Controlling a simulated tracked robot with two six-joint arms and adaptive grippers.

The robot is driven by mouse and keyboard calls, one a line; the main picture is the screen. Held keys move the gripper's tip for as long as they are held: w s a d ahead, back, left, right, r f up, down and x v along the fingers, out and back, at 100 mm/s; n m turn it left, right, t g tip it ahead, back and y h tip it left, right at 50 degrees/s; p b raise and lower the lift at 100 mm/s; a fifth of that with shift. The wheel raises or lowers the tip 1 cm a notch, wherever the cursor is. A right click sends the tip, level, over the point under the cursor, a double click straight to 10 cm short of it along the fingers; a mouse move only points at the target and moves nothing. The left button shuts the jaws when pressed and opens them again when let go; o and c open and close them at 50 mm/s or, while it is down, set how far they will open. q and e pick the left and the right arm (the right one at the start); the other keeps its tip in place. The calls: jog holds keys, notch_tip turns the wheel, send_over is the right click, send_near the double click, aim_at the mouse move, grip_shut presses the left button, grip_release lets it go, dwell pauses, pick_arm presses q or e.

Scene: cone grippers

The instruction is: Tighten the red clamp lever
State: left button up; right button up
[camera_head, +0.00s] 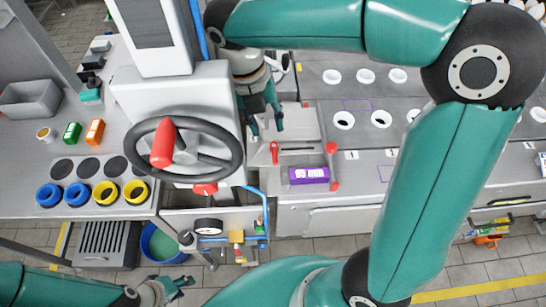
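Two small red levers stand on the grey fixture right of the machine: a left red lever (275,153) and a right red lever (332,150). I cannot tell for certain which is the clamp lever. A purple block (309,175) lies between them, towards the front. My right gripper (267,124) points down with its fingers apart. It appears just behind the left red lever, with a gap between them in the picture. Nothing shows between its fingers. My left gripper (180,288) is low at the front left, far from the levers; its finger opening is unclear.
A machine with a black handwheel (185,180) and red knob (163,143) stands left of the fixture. Blue and yellow rings (104,191) sit on the left bench. A grey bench (365,105) with round holes lies behind right. My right arm covers much of the right side.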

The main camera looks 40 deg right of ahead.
jog(key=b, duration=0.4)
send_over(274, 156)
jog(key=a, duration=0.1)
notch_tip(274, 156, down, 5)
jog(key=f, duration=0.6)
jog(key=shift+d+f, duration=0.35)
jog(key=shift+d, duration=0.05)
